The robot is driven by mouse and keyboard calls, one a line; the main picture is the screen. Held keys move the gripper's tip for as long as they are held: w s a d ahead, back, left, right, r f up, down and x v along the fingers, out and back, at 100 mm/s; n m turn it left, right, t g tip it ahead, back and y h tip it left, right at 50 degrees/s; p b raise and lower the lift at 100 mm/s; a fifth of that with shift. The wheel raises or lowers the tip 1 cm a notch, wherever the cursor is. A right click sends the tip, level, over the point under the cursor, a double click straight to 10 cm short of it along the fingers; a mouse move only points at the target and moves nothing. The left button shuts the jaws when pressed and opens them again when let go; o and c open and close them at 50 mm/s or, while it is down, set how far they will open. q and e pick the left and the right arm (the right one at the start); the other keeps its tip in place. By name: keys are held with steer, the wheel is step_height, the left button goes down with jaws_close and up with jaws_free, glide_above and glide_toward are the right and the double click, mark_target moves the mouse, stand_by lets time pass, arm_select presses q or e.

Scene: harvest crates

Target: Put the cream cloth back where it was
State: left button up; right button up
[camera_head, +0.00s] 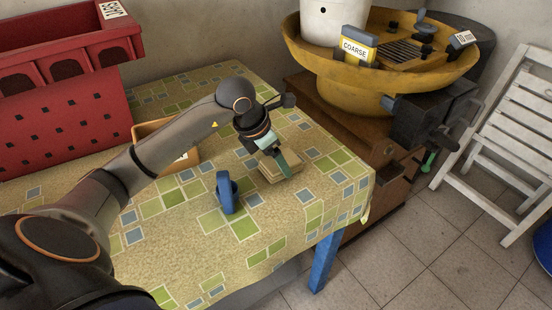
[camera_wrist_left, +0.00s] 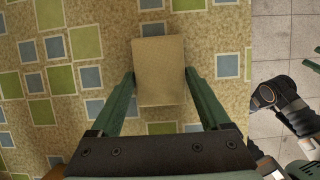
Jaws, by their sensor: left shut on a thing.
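The cream cloth (camera_head: 279,167) is a folded, flat block at the right part of the patterned tablecloth in the head view. My left gripper (camera_head: 275,158) reaches down over it from above, shut on it. In the left wrist view the cloth (camera_wrist_left: 160,72) sits between the two green fingers of my left gripper (camera_wrist_left: 160,85). The cloth is at or just above the table; I cannot tell which. Green fingertips of my right gripper (camera_wrist_left: 314,60) show at the right edge of the left wrist view, cut off by the frame.
A blue ring-like object (camera_head: 227,190) stands on the tablecloth (camera_head: 160,235) near the cloth. An orange box (camera_head: 150,130) and red crates (camera_head: 60,125) are at the left. A yellow mill bowl (camera_head: 345,88) stands behind, right. A white slatted chair (camera_head: 500,125) is at the right.

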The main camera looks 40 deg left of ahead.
arm_select(q)
steer(key=shift+f, duration=0.15)
steer(key=o, duration=1.2)
steer(key=shift+c, duration=0.2)
steer(key=shift+r, duration=0.5)
steer(key=p+v, duration=0.1)
steer(key=v, duration=1)
steer(key=shift+r+p, duration=0.2)
steer(key=shift+p, duration=0.1)
steer(key=shift+s, duration=0.2)
